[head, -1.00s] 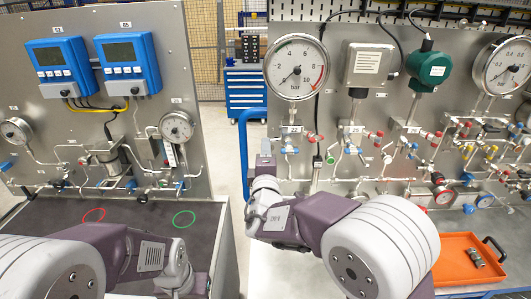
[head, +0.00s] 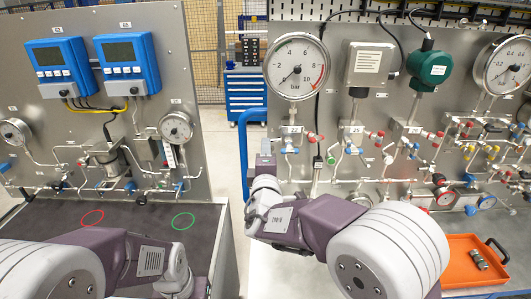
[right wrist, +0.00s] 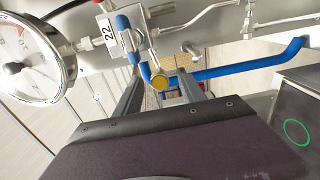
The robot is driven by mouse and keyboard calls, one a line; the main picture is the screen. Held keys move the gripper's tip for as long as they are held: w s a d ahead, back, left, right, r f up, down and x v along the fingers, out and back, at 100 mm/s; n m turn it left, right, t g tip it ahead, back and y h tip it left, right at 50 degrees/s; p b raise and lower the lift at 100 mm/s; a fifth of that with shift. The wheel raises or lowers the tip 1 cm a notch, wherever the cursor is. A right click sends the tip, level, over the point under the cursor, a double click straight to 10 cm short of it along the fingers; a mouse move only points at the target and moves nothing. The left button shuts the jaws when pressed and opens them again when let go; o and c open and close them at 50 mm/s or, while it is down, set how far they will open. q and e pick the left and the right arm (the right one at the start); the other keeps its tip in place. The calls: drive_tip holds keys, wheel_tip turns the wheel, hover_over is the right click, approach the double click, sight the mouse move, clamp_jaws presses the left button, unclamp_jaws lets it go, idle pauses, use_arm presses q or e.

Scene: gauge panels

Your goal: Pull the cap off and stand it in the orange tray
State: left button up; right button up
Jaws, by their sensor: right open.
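A round yellow-faced end piece (right wrist: 160,83) sits on a fitting below the panel label 22 in the right wrist view. It appears between the fingers of my right gripper (right wrist: 161,92), with no visible contact; I cannot tell whether it is the cap. My right gripper is open and empty.
A large gauge (head: 296,67) and several valves and pipes (head: 345,150) crowd the right panel. A blue rail (right wrist: 240,68) passes behind my right fingers. The left bench has red (head: 92,218) and green (head: 183,221) rings with bare surface around them.

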drive_tip(key=shift+b, duration=0.35)
clamp_jaws()
idle(1.4)
drive_tip(key=shift+s+b, duration=2.05)
drive_tip(key=shift+s, duration=0.95)
